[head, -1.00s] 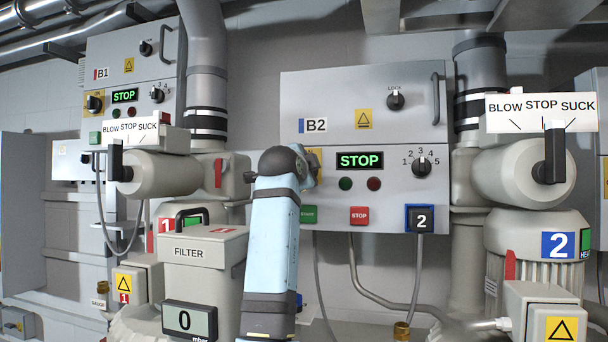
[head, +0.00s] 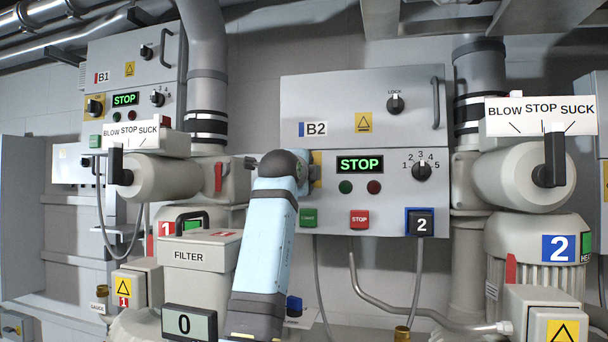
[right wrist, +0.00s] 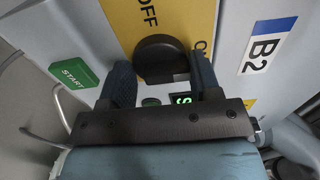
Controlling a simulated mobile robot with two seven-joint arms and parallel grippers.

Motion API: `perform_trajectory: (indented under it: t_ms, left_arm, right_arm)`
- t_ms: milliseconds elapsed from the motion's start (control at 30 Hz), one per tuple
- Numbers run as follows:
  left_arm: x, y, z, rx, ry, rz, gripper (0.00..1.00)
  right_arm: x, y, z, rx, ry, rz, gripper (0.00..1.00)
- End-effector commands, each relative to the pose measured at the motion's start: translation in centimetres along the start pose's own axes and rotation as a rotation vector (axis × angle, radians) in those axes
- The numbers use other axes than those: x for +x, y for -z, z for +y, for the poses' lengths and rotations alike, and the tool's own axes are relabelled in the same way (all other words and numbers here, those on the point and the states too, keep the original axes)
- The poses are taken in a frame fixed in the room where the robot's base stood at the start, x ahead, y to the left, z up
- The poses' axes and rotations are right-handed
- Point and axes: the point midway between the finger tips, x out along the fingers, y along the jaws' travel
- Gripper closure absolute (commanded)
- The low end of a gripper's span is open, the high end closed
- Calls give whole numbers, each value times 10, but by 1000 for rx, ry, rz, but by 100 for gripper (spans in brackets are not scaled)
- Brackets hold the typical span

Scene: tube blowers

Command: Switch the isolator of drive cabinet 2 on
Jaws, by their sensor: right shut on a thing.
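Drive cabinet 2, labelled B2 (head: 290,100), stands in the middle of the head view. Its isolator is a black round knob (right wrist: 158,52) on a yellow plate (right wrist: 125,15) marked OFF and ON, seen in the right wrist view. My right gripper (right wrist: 161,66) has its fingers on either side of this knob and is shut on it. In the head view my right gripper (head: 308,172) is at the cabinet's left side and hides most of the isolator. The knob's exact pointing direction is hard to tell. The cabinet display (head: 360,164) reads STOP in green. My left gripper is out of view.
Cabinet B1 (head: 125,73) stands at the left. A filter unit (head: 195,255) stands left of my right arm, and blower 2 (head: 520,240) stands at the right.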

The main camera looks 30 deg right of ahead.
Motion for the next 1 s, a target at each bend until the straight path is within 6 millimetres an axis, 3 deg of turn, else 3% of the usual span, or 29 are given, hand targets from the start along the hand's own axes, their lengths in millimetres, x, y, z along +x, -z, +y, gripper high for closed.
perform_trajectory:
  t_ms: [167,200,300,667,767,1000]
  left_arm:
    - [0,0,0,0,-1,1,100]
    - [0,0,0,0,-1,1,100]
    - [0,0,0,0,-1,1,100]
    - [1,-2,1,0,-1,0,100]
    - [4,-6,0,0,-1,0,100]
    - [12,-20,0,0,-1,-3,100]
  right_arm:
    - [0,0,0,2,0,0,66]
    - [0,0,0,2,0,0,38]
    - [0,0,0,2,0,0,17]
    - [-6,0,1,2,0,-1,17]
    - [-19,-1,2,3,0,-4,17]
    - [-74,-1,3,4,1,-4,17]
